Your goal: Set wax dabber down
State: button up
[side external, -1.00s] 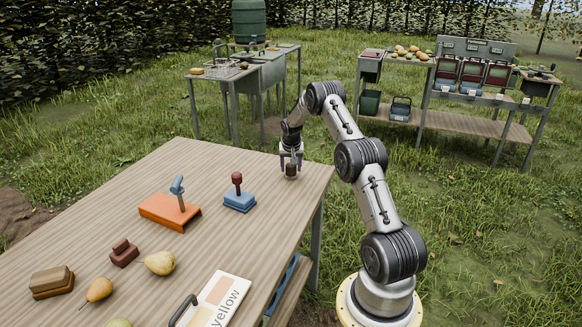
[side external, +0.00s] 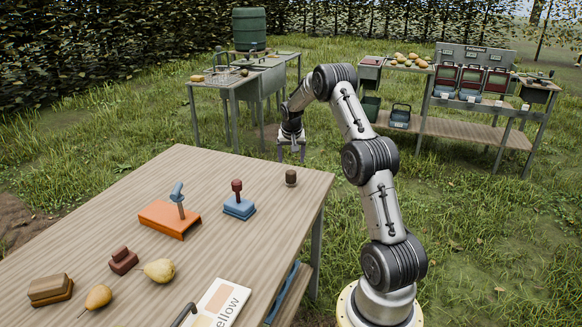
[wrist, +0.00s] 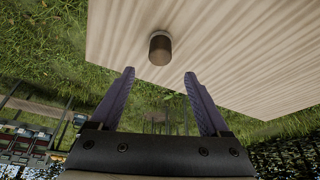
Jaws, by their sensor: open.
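The wax dabber, as I take it, is a small dark brown cylinder with a lighter top (side external: 291,177). It stands upright on the wooden table (side external: 262,231) near its far right corner. It also shows in the wrist view (wrist: 160,48), apart from the fingers and beyond their tips. My gripper (side external: 291,155) is open and empty, behind the dabber and past the table's far edge. In the wrist view its two purple fingers (wrist: 159,72) are spread wide with nothing between them.
Other benches stand behind on grass. The table around the dabber is clear.

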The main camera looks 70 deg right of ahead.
jog(key=a+r+n+t, duration=0.1)
jog(key=a+r+n, duration=0.2)
jog(key=a+r, duration=0.8)
jog(key=a+r+n+t, duration=0.1)
jog(key=a+r+n, duration=0.2)
jog(key=a+r, duration=0.8)
jog(key=s+a+f+n+t+y, duration=0.15)
jog(key=s+a, duration=0.25)
jog(key=a, duration=0.4)
jog(key=s+a+n+y, duration=0.15)
jog(key=s+a, duration=0.25)
jog(key=a, duration=0.4)
jog(key=s+a+f+n+y, duration=0.1)
jog(key=s+a+f+n, duration=0.2)
jog(key=s+a, duration=0.6)
jog(key=s+n, duration=0.1)
jog(key=s, duration=0.3)
jog(key=shift+s+a+f+n, duration=0.15)
jog(key=shift+a+f+n, duration=0.05)
jog(key=shift+a+n, duration=0.1)
